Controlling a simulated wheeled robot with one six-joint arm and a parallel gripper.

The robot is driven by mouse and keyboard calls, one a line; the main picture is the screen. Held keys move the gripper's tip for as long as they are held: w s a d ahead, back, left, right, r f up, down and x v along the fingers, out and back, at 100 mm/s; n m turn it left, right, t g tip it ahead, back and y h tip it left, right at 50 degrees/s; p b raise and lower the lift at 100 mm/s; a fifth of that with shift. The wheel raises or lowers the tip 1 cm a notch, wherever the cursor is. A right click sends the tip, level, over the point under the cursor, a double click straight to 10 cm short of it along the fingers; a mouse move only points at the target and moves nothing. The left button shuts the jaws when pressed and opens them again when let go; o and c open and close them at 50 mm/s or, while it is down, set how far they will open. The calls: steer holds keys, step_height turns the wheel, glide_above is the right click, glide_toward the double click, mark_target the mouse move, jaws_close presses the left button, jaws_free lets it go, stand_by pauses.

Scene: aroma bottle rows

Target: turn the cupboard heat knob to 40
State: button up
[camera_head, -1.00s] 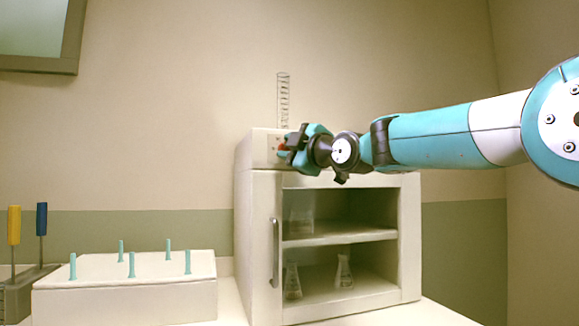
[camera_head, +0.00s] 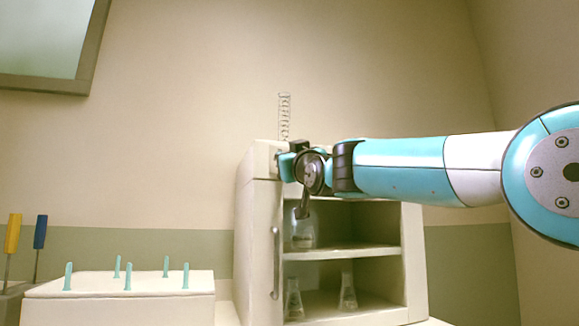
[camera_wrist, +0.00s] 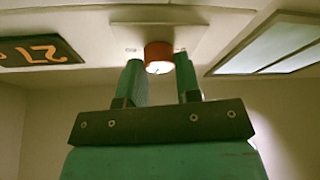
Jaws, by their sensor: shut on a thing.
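The red heat knob (camera_wrist: 158,52) shows in the wrist view between the two green fingers of my gripper (camera_wrist: 159,68), which is shut on it. A pale mark shows on the knob's face. In the head view my gripper (camera_head: 284,162) is at the upper front of the white cupboard (camera_head: 258,190) and hides the knob. A dark display (camera_wrist: 38,50) with orange digits lies left of the knob in the wrist view. It is tilted and partly cut off, and its reading is unclear.
A clear graduated cylinder (camera_head: 285,115) stands on the cupboard. Glassware, including a beaker (camera_head: 302,232) and flasks (camera_head: 348,292), stands on its open shelves. A white block with teal pegs (camera_head: 120,300) is at the left, beside tools with yellow (camera_head: 13,233) and blue (camera_head: 40,232) handles.

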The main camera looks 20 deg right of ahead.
steer(key=shift+f+m+h+b, duration=0.1)
steer(key=shift+m+h+b, duration=0.25)
steer(key=shift+m+h, duration=0.8)
steer(key=shift+m, duration=0.55)
steer(key=o, duration=0.9)
steer(key=shift+y, duration=0.35)
steer(key=b+v, duration=0.3)
steer(key=v, duration=1.4)
steer(key=shift+a+f, duration=0.15)
steer(key=shift+f, duration=0.1)
